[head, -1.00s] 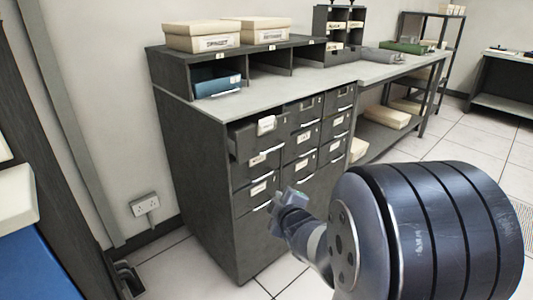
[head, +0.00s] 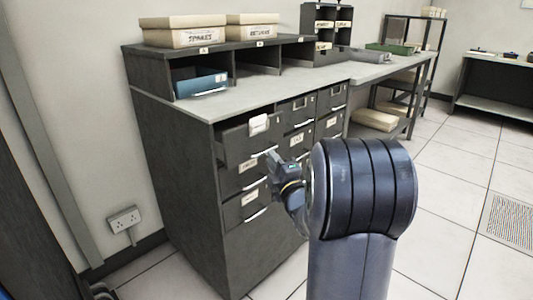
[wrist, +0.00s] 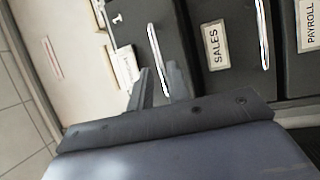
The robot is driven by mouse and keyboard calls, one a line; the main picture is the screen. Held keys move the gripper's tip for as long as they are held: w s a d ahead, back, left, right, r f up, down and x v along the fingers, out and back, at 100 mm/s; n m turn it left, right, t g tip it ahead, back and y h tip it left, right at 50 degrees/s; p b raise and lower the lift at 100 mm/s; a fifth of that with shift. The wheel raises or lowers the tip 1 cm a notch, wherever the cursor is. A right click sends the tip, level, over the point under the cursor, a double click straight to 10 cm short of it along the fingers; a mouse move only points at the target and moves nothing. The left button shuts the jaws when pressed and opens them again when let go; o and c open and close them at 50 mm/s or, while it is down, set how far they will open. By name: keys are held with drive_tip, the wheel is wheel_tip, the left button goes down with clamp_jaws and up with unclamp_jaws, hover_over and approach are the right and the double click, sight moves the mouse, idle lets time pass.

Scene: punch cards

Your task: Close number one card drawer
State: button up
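The open card drawer (head: 246,139) is the top left drawer of the dark grey cabinet (head: 176,175). It stands out from the cabinet front, with a white card (head: 258,124) at its front edge. In the wrist view its bar handle (wrist: 154,45) runs down toward my fingers. I cannot read a number on this drawer. My gripper (head: 270,160) is just in front of the drawer's lower front. In the wrist view my gripper (wrist: 160,84) has its two fingers apart, one on each side of the handle's end. I cannot tell whether they touch it.
The drawer below, labelled SALES (wrist: 214,46), and the PAYROLL drawer (wrist: 309,25) look shut. A blue tray (head: 201,82) sits in the left cubby on top. Pale boxes (head: 183,32) stand above. The floor (head: 450,215) to the right is clear.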

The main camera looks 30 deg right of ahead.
drive_tip(key=shift+w+d+r, duration=0.1)
drive_tip(key=shift+w+r, duration=0.1)
drive_tip(key=shift+w, duration=0.95)
drive_tip(key=shift+w+d+r, duration=0.1)
drive_tip(key=shift+w+r, duration=0.1)
drive_tip(key=shift+w, duration=0.95)
drive_tip(key=shift+c, duration=0.5)
clamp_jaws()
